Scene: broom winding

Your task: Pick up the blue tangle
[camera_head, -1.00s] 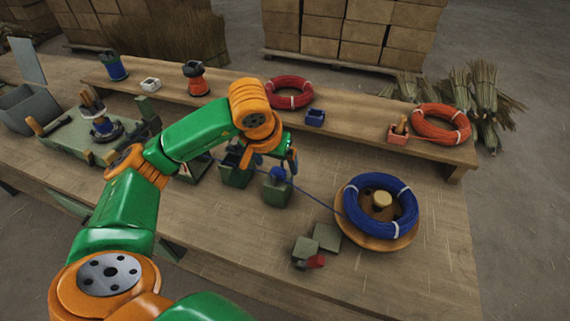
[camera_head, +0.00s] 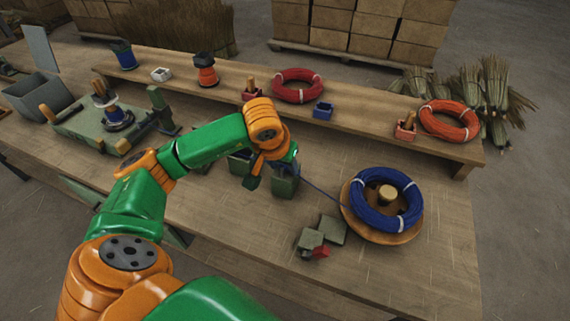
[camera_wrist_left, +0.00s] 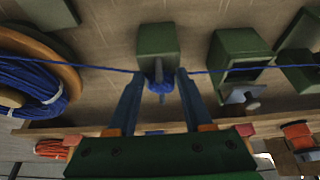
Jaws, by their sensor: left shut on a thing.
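The blue tangle (camera_wrist_left: 158,80) is a small knot of blue cord on a thin peg of a green block (camera_wrist_left: 157,42) in the left wrist view. Taut cord runs from it to both sides. My left gripper (camera_wrist_left: 159,76) has its two blue fingers on either side of the tangle and is shut on it. In the head view my left gripper (camera_head: 275,168) is over the green blocks (camera_head: 285,185) and hides the tangle. The cord (camera_head: 322,190) leads right to a blue coil (camera_head: 372,215) on a round wooden spool (camera_head: 408,236). My right gripper is out of view.
Grey-green blocks and a red piece (camera_head: 320,252) lie left of the spool. A raised shelf (camera_head: 360,128) behind carries red coils (camera_head: 298,86) and small boxes. A green fixture (camera_head: 90,125) stands at left. The front right bench top (camera_head: 400,285) is clear.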

